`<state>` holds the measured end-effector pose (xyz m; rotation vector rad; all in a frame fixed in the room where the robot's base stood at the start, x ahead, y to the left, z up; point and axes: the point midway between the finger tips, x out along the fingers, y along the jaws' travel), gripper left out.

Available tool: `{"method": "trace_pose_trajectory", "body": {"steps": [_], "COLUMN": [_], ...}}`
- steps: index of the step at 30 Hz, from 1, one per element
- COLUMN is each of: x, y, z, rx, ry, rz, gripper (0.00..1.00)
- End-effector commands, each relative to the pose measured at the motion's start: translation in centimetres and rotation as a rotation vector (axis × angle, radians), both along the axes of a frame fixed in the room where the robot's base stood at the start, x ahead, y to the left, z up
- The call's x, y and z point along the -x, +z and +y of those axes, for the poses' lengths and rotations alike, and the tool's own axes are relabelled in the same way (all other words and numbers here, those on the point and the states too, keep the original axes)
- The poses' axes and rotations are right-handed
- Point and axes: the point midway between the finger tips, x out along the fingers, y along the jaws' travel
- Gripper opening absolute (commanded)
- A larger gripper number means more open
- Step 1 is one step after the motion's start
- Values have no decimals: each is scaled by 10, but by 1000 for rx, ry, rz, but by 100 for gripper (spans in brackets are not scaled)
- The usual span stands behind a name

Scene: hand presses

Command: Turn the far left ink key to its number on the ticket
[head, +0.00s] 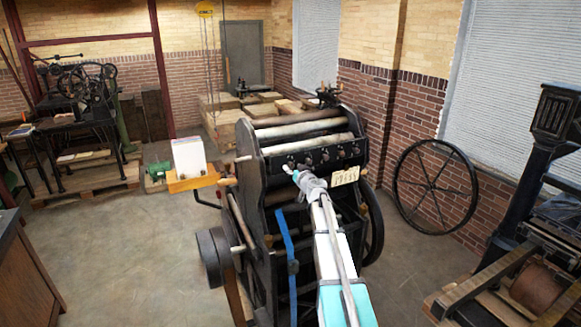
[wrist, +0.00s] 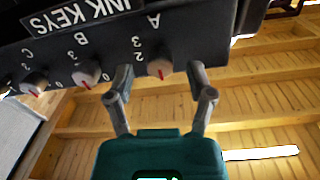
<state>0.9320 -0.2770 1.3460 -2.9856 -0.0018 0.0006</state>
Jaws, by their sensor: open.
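The far left ink key, marked A, is a pale round knob (wrist: 160,67) with a red pointer mark directed down the picture. The wrist view shows the panel upside down, so key A is rightmost there. A 2 and a 3 are readable beside it. My gripper (wrist: 159,76) is open, its fingertips on either side of key A; I cannot tell whether they touch it. In the head view my gripper (head: 296,172) is at the left end of the key row and hides part of it. A cream ticket (head: 345,176) hangs right of my gripper, its writing too small to read surely.
Key B (wrist: 87,75) and key C (wrist: 34,82) sit beside key A on the dark panel (wrist: 85,45). The black press (head: 275,140) fills the middle. A large spoked wheel (head: 436,186) leans on the brick wall. Open floor (head: 130,250) lies to the left.

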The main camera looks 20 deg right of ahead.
Motion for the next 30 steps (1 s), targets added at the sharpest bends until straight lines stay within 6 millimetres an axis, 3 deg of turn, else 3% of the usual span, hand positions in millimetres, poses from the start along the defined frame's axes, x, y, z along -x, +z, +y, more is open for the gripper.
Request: {"method": "trace_pose_trajectory", "body": {"steps": [6, 19, 30], "x": [-20, -23, -23], "y": [0, 0, 0], "z": [0, 0, 0], "rx": [0, 0, 0], "ry": [0, 0, -1], "rz": [0, 0, 0], "gripper": [69, 68, 0]}}
